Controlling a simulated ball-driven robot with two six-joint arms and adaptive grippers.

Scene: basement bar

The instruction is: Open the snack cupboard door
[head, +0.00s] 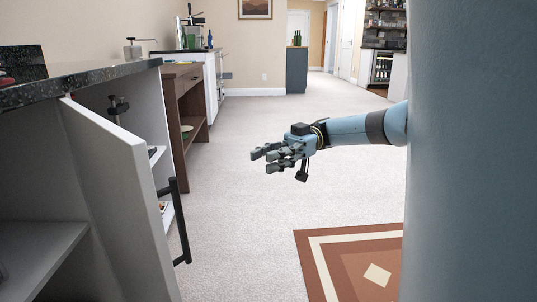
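The snack cupboard door (115,190) is a white panel at the left, standing swung out from the cupboard under the dark counter. Its long black handle (180,222) is upright on the panel's right side. Cupboard shelves (40,250) show to the left of the door, and more shelf edges show to its right. My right gripper (262,162) is in mid-picture over the carpet, pointing left, with its fingers apart and nothing between them. It is clear of the handle, up and to the right of it. My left gripper is not in view.
The dark speckled counter (85,77) runs above the cupboard. A brown wooden table (183,78) stands beyond it. A red-brown patterned rug (345,265) lies at the lower right. Pale carpet (250,215) between door and rug is free.

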